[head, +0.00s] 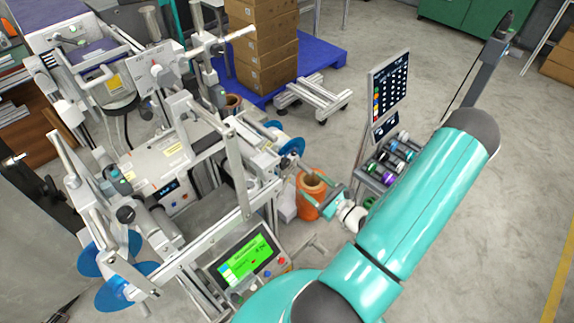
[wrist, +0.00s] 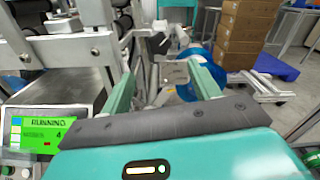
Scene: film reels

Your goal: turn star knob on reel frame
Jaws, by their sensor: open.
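The reel frame (head: 238,165) is a silver metal structure at left in the head view, with a blue reel (head: 290,146) on its right side. The reel also shows just beyond my right finger in the wrist view (wrist: 187,92). I cannot clearly pick out the star knob; a small metal fitting (wrist: 174,73) shows between my fingers, near the reel. My gripper (head: 309,197) is beside the frame's right side, its fingers apart and nothing held between them. The fingers also show in the wrist view (wrist: 163,72).
A control panel with a green screen (head: 246,259) is below the frame. An orange spool (head: 311,187) stands close behind my gripper. A sign stand (head: 388,85) and a rack of small spools (head: 392,158) are to the right. Cardboard boxes (head: 264,45) stand on a blue pallet (head: 322,51).

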